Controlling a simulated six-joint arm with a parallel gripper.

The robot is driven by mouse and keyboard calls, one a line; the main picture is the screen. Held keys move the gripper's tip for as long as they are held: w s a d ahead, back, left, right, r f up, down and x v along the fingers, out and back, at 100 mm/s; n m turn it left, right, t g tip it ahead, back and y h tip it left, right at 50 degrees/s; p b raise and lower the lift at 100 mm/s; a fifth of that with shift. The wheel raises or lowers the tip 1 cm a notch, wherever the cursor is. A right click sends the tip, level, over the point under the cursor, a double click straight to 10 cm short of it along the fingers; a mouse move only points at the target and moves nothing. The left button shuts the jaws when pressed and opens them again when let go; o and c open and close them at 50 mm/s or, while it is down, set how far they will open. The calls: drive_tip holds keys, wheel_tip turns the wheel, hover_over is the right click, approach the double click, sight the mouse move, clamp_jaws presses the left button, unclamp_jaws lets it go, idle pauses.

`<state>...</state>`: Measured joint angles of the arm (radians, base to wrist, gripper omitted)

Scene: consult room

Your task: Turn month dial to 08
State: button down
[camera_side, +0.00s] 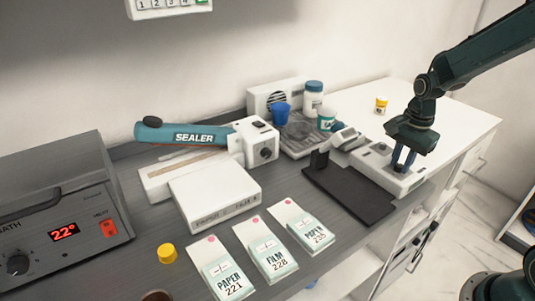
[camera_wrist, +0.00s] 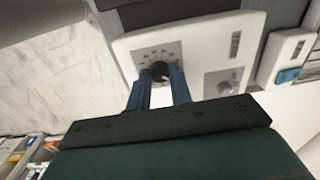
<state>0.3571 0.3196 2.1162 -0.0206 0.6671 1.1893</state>
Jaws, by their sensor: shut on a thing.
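A white box-shaped device (camera_side: 384,166) stands at the right end of the grey counter. It also fills the top middle of the wrist view (camera_wrist: 194,56). My gripper (camera_side: 403,168) points down over its near right part. In the wrist view my two blue fingers stand on either side of a dark round dial (camera_wrist: 160,71) and are shut on it. Small marks surround the dial on a grey plate, too small to read.
A black mat (camera_side: 348,193) lies beside the device. The white cabinet top (camera_side: 437,104) behind is mostly clear.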

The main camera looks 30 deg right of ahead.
drive_tip(key=shift+r, duration=0.1)
drive_tip(key=c, duration=1.3)
unclamp_jaws()
drive_tip(key=shift+o, duration=0.2)
drive_tip(key=shift+r, duration=0.1)
wheel_tip(320, 180, up, 14)
drive_tip(key=shift+s+f, duration=0.2)
drive_tip(key=shift+s, duration=0.1)
drive_tip(key=s+a+r+n+t, duration=0.1)
drive_tip(key=s+a+n+t, duration=0.1)
drive_tip(key=s+a+n, duration=0.4)
drive_tip(key=s+a+r+n+t, duration=0.1)
drive_tip(key=s+a+n+t, duration=0.2)
drive_tip(key=s+a+n, duration=0.3)
drive_tip(key=s+n, duration=0.5)
drive_tip(key=shift+a+r+n, duration=0.25)
drive_tip(key=shift+a+n, duration=0.05)
drive_tip(key=shift+a, duration=0.05)
